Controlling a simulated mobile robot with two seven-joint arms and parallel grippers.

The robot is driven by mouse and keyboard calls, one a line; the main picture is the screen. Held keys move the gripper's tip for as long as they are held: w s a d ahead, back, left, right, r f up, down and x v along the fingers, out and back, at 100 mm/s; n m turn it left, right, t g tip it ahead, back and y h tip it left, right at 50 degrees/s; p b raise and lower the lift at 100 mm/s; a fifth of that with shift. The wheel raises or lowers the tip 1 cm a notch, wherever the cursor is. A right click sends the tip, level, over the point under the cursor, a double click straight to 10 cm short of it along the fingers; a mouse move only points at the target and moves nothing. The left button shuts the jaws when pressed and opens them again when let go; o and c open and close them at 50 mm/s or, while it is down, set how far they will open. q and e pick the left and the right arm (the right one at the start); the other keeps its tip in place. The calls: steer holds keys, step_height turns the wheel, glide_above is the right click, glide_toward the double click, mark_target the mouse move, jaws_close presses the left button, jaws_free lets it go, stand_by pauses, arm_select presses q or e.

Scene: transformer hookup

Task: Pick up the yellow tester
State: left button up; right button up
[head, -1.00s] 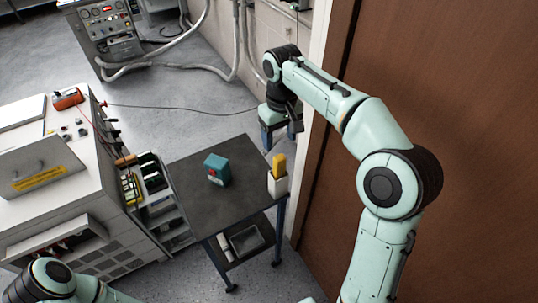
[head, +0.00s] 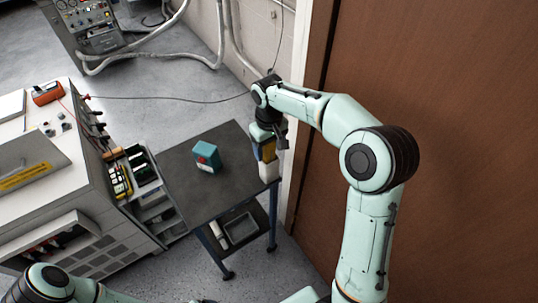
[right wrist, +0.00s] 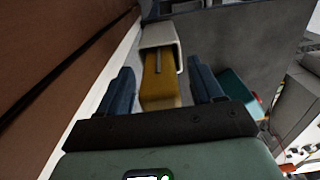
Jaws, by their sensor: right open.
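The yellow tester (head: 269,151) stands in a white holder (head: 269,171) at the right edge of the dark table (head: 218,192). My right gripper (head: 264,139) is over it and partly hides it in the head view. In the right wrist view the yellow tester (right wrist: 160,82) lies between the two blue fingers of the open right gripper (right wrist: 161,72), with a gap on both sides. The white holder (right wrist: 158,33) shows beyond the tester. My left arm shows at the lower left, but its gripper is out of view.
A teal box (head: 207,157) with a red part stands on the table, left of the holder. A brown door (head: 450,120) and its white frame are close on the right. A white cabinet (head: 60,205) with open compartments stands left of the table. The table's front is clear.

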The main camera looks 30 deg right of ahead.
steer(key=shift+f, duration=0.45)
steer(key=c, duration=1.1)
steer(key=shift+r, duration=0.1)
steer(key=shift+c, duration=0.2)
steer(key=shift+r, duration=0.1)
